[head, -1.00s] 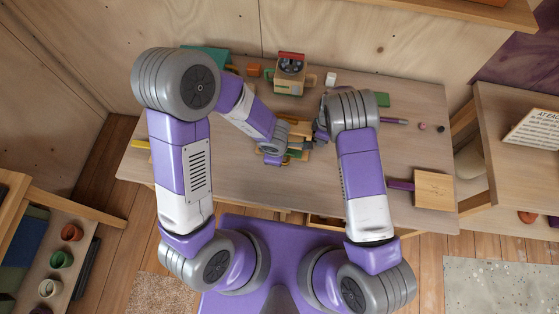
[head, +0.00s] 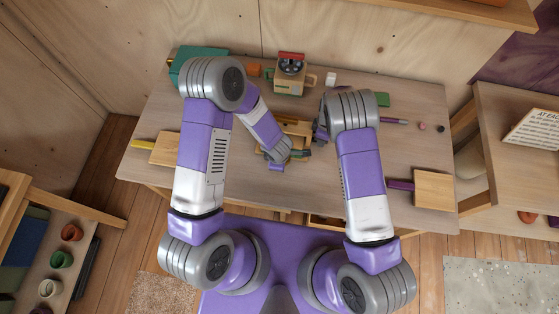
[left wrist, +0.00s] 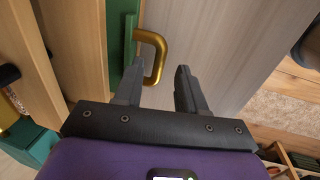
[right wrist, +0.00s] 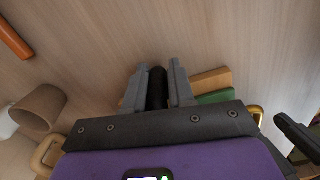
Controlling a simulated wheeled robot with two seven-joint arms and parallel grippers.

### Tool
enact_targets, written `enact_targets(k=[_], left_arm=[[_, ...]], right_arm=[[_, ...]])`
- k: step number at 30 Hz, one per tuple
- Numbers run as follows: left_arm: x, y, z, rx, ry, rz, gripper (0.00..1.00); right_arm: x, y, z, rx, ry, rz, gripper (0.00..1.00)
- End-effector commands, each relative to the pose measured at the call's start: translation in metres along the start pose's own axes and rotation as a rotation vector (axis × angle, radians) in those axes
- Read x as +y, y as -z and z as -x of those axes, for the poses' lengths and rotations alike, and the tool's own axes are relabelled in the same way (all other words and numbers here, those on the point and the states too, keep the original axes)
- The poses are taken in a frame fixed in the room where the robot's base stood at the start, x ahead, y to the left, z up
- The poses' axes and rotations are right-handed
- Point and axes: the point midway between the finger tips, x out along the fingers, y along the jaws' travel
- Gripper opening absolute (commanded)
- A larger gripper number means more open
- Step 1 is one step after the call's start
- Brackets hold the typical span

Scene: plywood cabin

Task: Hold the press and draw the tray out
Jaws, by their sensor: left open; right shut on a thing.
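The wooden press (head: 297,128) stands mid-table, partly hidden by my arms. My right gripper (head: 318,132) is at its right side, shut on a black upright part (right wrist: 157,88) that I take to be the press's handle. The green tray (left wrist: 121,42) shows as a green edge beside the press's wood (left wrist: 72,50) in the left wrist view. A gold handle (left wrist: 160,50) is on the tray. My left gripper (left wrist: 157,80) is open, with the near end of the gold handle between its fingertips. Contact cannot be told.
A wooden toy machine with a red top (head: 290,75) stands behind the press. A wooden block (head: 433,190) is at the right front, another board (head: 165,149) at the left. A teal box (head: 200,55) is at the back left. The front middle table is mostly clear.

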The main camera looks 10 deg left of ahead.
Motion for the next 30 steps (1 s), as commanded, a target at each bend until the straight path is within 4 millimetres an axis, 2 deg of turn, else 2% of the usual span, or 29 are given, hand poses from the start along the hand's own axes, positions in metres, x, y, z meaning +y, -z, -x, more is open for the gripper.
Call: enact_targets(k=[5,13,14,21,30], left_arm=[[-0.0005,-0.0001,-0.0107,-0.001,0.001,0.001,0.40],[-0.0001,-0.0003,-0.0116,-0.001,-0.001,0.000,0.40],[-0.0001,-0.0003,-0.0116,-0.001,-0.001,0.000,0.39],[-0.0002,-0.0003,-0.0115,-0.001,0.000,0.000,0.02],[-0.0005,-0.0002,-0.0115,-0.001,0.000,0.001,0.00]], right_arm=[[0.0003,-0.0001,0.0000,0.000,-0.001,-0.002,0.00],[0.0003,0.0000,0.0000,0.000,-0.001,-0.002,0.00],[0.0003,0.0000,0.0000,0.000,-0.001,-0.002,0.00],[0.0004,0.0001,0.0001,0.001,-0.001,-0.002,0.00],[0.0003,0.0001,0.0001,0.001,-0.001,-0.002,0.00]])
